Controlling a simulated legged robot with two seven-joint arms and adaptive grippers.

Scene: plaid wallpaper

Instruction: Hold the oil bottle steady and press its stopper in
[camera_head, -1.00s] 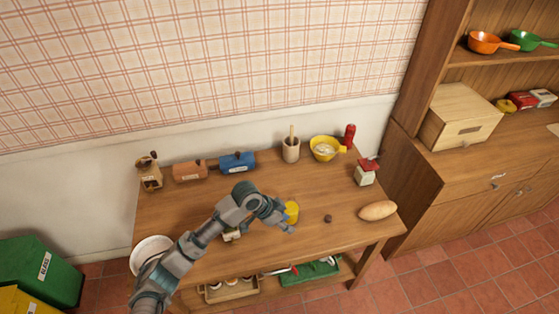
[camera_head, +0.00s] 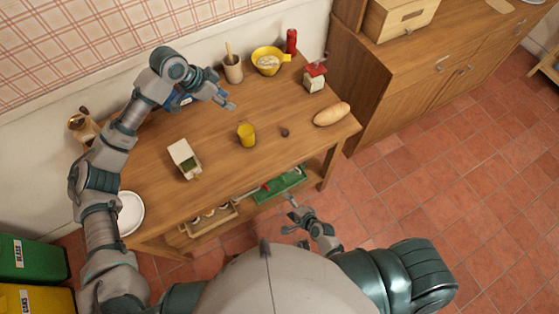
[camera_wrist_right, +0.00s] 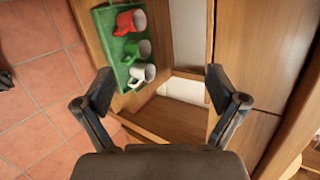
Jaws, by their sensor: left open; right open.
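No bottle is plainly recognisable as the oil bottle. A yellow cylinder (camera_head: 246,136) stands upright mid-table, and a small dark round piece (camera_head: 285,132) lies to its right; I cannot tell whether either is the bottle or stopper. A red bottle-like container (camera_head: 291,41) stands at the back. My left gripper (camera_head: 226,102) is open and empty above the back of the table, in front of the beige cup. My right gripper (camera_head: 298,216) is open and empty off the table's front edge; its fingers also show in the right wrist view (camera_wrist_right: 160,90).
A white box (camera_head: 184,158), yellow bowl (camera_head: 268,60), beige cup (camera_head: 233,69), red-topped box (camera_head: 315,77) and bread loaf (camera_head: 332,114) stand on the table (camera_head: 220,170). A green tray (camera_wrist_right: 115,65) with mugs is on the shelf below. The table's front middle is clear.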

